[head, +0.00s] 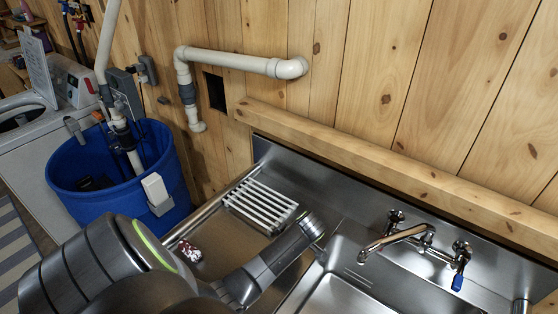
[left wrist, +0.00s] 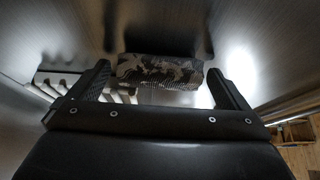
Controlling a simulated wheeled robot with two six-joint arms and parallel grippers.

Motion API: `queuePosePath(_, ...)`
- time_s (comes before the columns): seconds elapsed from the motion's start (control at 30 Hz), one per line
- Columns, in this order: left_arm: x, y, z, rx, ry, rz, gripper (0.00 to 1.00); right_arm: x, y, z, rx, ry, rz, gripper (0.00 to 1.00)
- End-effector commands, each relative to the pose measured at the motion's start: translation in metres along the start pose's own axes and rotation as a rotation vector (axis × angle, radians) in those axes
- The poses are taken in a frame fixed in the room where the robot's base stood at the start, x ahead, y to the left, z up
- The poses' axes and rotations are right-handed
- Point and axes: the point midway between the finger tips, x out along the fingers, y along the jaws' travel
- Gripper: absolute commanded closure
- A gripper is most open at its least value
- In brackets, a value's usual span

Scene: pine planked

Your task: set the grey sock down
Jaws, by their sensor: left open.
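A grey, camouflage-patterned bundle, the grey sock (left wrist: 150,69), lies on bare steel in the left wrist view. My left gripper (left wrist: 158,80) is open, with one finger on each side of the sock and a narrow gap showing at both sides. In the head view my left arm reaches over the steel sink unit, and the left gripper (head: 317,244) is at its far end by the basin edge. I cannot make out the grey sock there. My right gripper is not in view.
A slatted rack (head: 260,205) stands on the drainboard, close to my left arm. A small red-and-white patterned item (head: 188,250) lies at the drainboard's left. The sink basin (head: 345,290) and tap (head: 395,238) are to the right. A blue tub (head: 90,205) stands left.

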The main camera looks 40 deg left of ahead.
Motion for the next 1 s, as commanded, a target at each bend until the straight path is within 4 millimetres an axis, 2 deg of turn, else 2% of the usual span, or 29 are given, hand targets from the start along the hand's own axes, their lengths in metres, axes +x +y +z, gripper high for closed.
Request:
queuePosePath(0.13,0.000,0.000,0.000,0.000,0.000,0.000,0.04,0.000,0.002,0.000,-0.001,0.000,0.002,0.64)
queuePosePath(0.5,-0.001,0.000,0.000,0.000,0.000,0.001,0.53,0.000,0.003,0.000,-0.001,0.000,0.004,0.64)
queuePosePath(0.77,-0.003,0.001,-0.001,0.000,0.000,0.003,0.54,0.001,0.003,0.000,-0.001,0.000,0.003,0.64)
queuePosePath(1.0,-0.027,0.002,-0.015,-0.002,0.001,0.006,0.54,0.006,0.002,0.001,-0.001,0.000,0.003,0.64)
